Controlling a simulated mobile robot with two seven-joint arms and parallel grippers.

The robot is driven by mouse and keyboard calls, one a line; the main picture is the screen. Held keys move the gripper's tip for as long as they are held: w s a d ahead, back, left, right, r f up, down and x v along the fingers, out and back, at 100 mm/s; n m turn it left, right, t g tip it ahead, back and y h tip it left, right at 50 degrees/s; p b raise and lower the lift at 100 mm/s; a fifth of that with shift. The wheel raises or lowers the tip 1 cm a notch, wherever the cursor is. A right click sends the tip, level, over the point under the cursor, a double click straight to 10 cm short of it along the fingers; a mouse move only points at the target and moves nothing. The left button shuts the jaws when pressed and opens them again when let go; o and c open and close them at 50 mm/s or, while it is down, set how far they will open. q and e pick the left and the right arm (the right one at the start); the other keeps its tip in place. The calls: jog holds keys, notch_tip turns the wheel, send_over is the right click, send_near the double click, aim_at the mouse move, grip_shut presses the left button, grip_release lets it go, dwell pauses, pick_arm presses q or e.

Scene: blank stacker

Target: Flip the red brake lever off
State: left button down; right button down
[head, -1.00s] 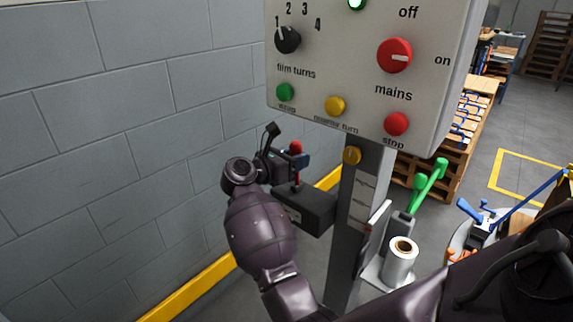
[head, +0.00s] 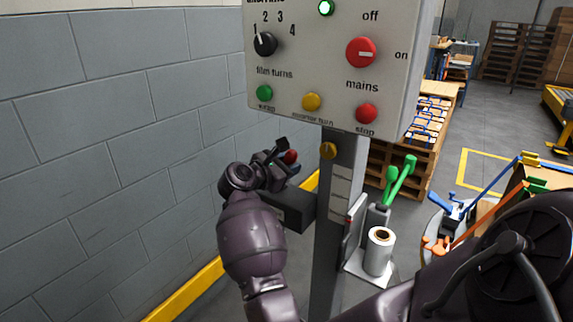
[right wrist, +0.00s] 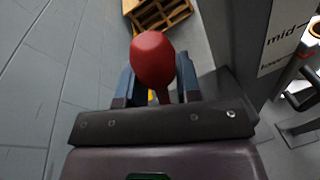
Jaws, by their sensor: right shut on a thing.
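The red brake lever's knob (head: 291,156) shows just beyond my right gripper (head: 279,163), above a dark box (head: 297,207) on the grey post. My gripper hides most of the lever's stem in the head view. In the right wrist view the red knob (right wrist: 154,58) stands between the two blue-grey fingers of my right gripper (right wrist: 157,82), which is shut on the lever below the knob. The lever appears tilted, though its exact angle is hard to tell. My left gripper is not in view.
The grey post (head: 337,215) carries a control panel (head: 330,75) above the lever. A film roll (head: 379,251) and green handles (head: 401,178) stand right of the post. A block wall (head: 100,130) and yellow floor rail (head: 187,290) lie left.

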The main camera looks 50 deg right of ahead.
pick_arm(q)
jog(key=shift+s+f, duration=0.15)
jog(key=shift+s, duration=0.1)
pick_arm(e)
jog(key=shift+s+f, duration=0.25)
jog(key=shift+s, duration=0.1)
jog(key=c, duration=0.8)
grip_release()
jog(key=shift+r, duration=0.1)
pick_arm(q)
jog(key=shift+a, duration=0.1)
pick_arm(e)
jog(key=shift+a, duration=0.2)
